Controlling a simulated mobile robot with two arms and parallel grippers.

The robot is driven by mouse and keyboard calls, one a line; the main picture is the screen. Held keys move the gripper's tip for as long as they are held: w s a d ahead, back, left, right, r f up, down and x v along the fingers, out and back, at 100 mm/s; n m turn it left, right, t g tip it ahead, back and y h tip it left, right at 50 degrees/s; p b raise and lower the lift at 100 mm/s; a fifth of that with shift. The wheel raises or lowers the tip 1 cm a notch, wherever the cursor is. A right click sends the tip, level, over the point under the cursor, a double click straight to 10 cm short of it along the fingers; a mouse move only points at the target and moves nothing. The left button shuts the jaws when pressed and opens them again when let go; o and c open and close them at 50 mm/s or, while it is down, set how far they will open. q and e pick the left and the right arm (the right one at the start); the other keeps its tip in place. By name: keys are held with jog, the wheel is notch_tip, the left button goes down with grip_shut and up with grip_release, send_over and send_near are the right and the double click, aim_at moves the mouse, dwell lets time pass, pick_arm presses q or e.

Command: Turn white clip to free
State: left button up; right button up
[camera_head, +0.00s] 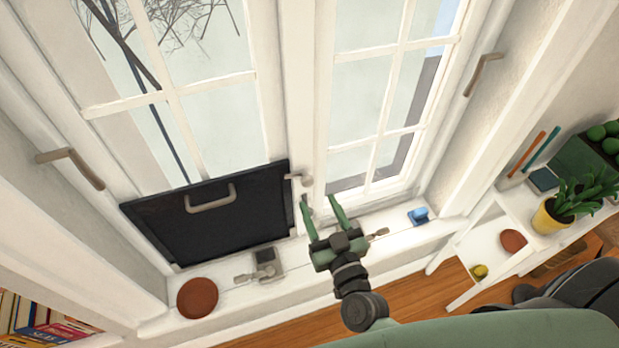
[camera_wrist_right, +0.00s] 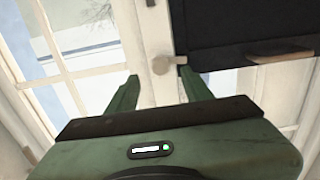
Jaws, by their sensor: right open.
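The white clip (camera_head: 302,181) is a small pale piece with a round knob. It sits on the white post between the windows, at the upper right corner of the black panel (camera_head: 215,215). Its narrow end reaches left to the panel's edge. In the right wrist view the clip (camera_wrist_right: 160,66) lies just beyond and between my fingertips. My right gripper (camera_head: 320,199) is open and empty, just below the clip, its fingers pointing up toward it. I cannot tell the exact gap. My left gripper is not in view.
The sill holds a brown round dish (camera_head: 197,298), a grey metal fitting (camera_head: 266,263) and a blue object (camera_head: 418,216). A white shelf (camera_head: 487,249) with a potted plant (camera_head: 565,205) stands right. Books (camera_head: 40,325) lie lower left.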

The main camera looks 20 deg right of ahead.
aim_at(309, 185)
jog(key=w+p, duration=0.1)
jog(key=w, duration=0.5)
jog(key=shift+w+a, duration=0.15)
jog(key=shift+w, duration=0.25)
grip_shut()
